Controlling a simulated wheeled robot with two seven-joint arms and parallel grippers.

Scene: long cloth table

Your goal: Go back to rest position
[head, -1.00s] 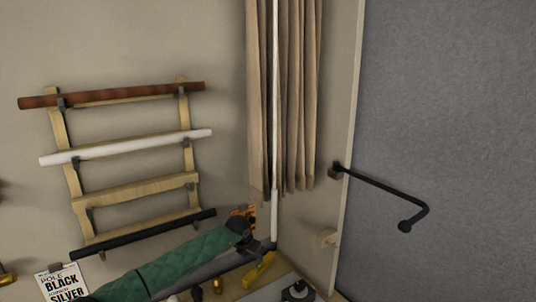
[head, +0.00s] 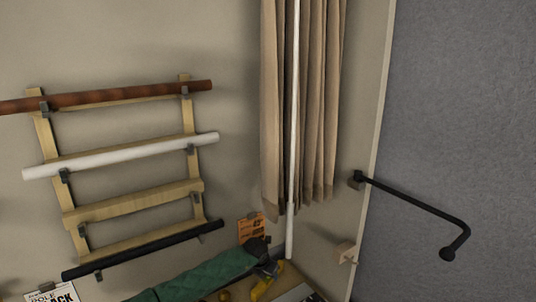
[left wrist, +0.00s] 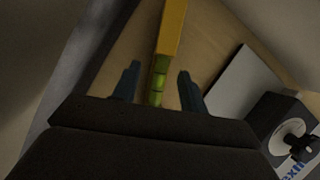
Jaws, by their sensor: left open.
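My left gripper (left wrist: 160,85) shows in the left wrist view with its two dark fingers spread apart. The yellow bar also shows at the bottom of the head view (head: 262,286), partly cut off. My right gripper is in neither view.
A wall rack holds a brown pole (head: 110,98), a white pole (head: 120,155) and a black pole (head: 145,250). Curtains (head: 320,120) hang in the corner. A bent black rod (head: 415,208) sticks out at right.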

